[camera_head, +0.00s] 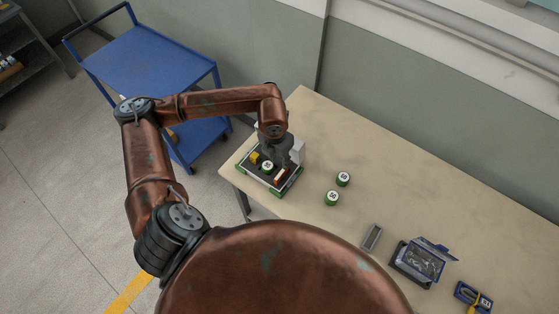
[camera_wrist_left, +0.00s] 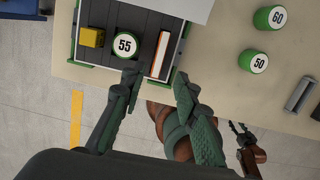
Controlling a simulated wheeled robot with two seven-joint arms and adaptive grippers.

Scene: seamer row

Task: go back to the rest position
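My left gripper (camera_head: 277,155) is over the seamer tray (camera_head: 270,190) at the table's left end. In the left wrist view its two fingers (camera_wrist_left: 157,82) are spread apart with nothing between them. The tray holds a yellow block (camera_wrist_left: 92,37), a green can with a white lid marked 55 (camera_wrist_left: 124,44) and a white-and-orange piece (camera_wrist_left: 160,55). The fingertips are near the tray's front edge; I cannot tell their height above it. A dark, copper-linked part at the lower right (camera_wrist_left: 240,130) looks like my right gripper; its fingers are too small to read.
Two green cans, 60 (camera_head: 343,179) and 50 (camera_head: 332,198), stand on the beige table (camera_head: 420,190). A grey bar (camera_head: 371,237), an open dark case (camera_head: 418,262) and a blue box (camera_head: 473,297) lie to the right. A blue cart (camera_head: 150,65) stands beyond the left arm.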

